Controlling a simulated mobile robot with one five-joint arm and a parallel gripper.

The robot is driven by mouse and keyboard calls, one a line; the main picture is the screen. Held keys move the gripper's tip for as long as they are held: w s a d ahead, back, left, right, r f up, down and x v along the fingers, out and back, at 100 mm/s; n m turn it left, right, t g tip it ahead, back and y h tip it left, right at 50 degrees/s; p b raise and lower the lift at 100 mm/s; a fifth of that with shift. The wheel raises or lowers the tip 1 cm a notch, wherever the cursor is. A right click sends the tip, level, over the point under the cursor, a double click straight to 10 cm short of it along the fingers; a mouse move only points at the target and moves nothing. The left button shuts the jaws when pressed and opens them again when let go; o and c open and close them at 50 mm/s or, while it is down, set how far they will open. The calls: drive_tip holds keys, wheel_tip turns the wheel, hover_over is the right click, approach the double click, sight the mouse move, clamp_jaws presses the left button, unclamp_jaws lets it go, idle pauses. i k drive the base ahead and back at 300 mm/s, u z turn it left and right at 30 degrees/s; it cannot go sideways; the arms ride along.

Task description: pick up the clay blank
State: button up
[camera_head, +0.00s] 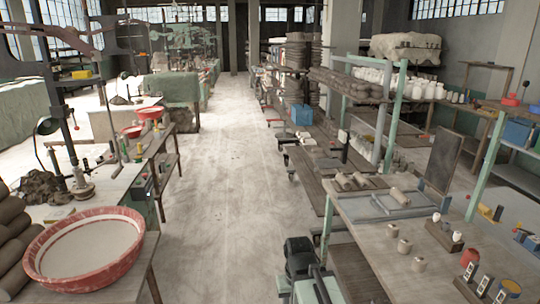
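Several pieces look like clay blanks, and I cannot tell which one the task means. Small beige cylinders stand apart on the right table (350,212): a far one (392,231), a middle one (404,246) and a near one (419,264). Brown clay rolls (14,250) are stacked at the left edge, partly cut off. My gripper is not in view.
A wide floor aisle (232,170) runs clear down the middle. A red basin (85,250) sits on the left bench. A dark machine (298,258) stands beside the right table's near left side. Small white-topped items and red-topped jars (469,257) are on the right table.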

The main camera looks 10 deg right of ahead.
sight(403, 200)
drive_tip(key=i, duration=2.4)
drive_tip(key=z, duration=0.65)
drive_tip(key=i, duration=1)
